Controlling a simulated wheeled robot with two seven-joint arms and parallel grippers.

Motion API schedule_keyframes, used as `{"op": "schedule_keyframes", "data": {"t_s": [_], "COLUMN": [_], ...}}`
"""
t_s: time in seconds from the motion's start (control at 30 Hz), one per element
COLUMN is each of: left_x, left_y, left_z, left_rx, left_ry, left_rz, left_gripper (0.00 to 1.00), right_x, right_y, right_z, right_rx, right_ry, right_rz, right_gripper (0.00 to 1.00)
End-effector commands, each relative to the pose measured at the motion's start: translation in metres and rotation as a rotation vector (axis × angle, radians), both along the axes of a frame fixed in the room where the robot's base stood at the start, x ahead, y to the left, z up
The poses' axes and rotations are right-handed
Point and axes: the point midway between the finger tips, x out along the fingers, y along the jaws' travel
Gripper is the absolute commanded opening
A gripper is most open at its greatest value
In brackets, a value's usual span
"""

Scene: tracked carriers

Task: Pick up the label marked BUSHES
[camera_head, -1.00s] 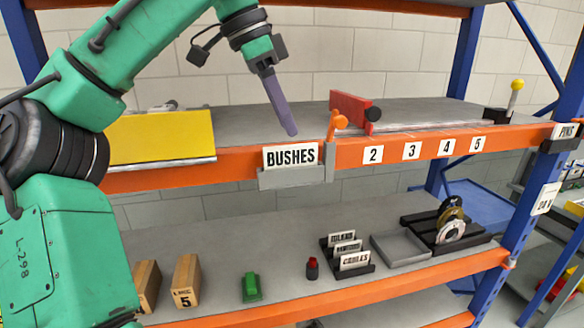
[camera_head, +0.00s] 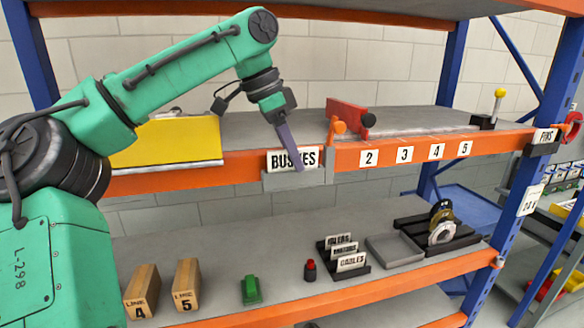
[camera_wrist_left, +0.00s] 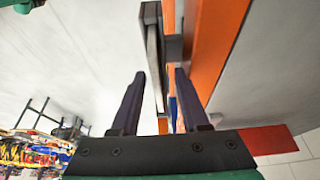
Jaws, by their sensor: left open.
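The white label marked BUSHES (camera_head: 276,161) stands upright in a grey holder (camera_head: 280,182) on the orange front beam of the upper shelf. My left gripper (camera_head: 298,168) reaches down from above, and its purple finger covers part of the lettering. In the left wrist view my gripper (camera_wrist_left: 160,73) is open, with its two dark fingers apart. A thin pale plate, seen edge-on, lies between them and looks to be the label (camera_wrist_left: 154,65). I cannot tell whether either finger touches it. My right gripper is not in view.
A red block with an orange lever (camera_head: 338,126) is close right of the label. A yellow panel (camera_head: 165,143) is to the left. Number tags run along the beam. The lower shelf holds wooden blocks (camera_head: 187,284), a green piece (camera_head: 251,290) and a label rack (camera_head: 345,258).

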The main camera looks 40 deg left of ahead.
Motion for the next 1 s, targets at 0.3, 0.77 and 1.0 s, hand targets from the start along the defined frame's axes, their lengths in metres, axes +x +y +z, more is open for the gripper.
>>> {"op": "schedule_keyframes", "data": {"t_s": [0.3,0.77,1.0], "left_x": [0.0,0.0,0.0], "left_y": [0.0,0.0,0.0], "left_z": [-0.001,0.0,0.015], "left_rx": [-0.001,0.0,0.0], "left_ry": [-0.001,0.0,0.0], "left_rz": [0.0,0.0,0.003], "left_gripper": [0.41,0.0,0.0], "right_x": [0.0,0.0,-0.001], "right_y": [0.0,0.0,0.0], "right_z": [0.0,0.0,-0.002], "right_rx": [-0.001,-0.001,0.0], "right_ry": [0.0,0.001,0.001], "right_rz": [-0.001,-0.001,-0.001], "right_gripper": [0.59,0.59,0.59]}}
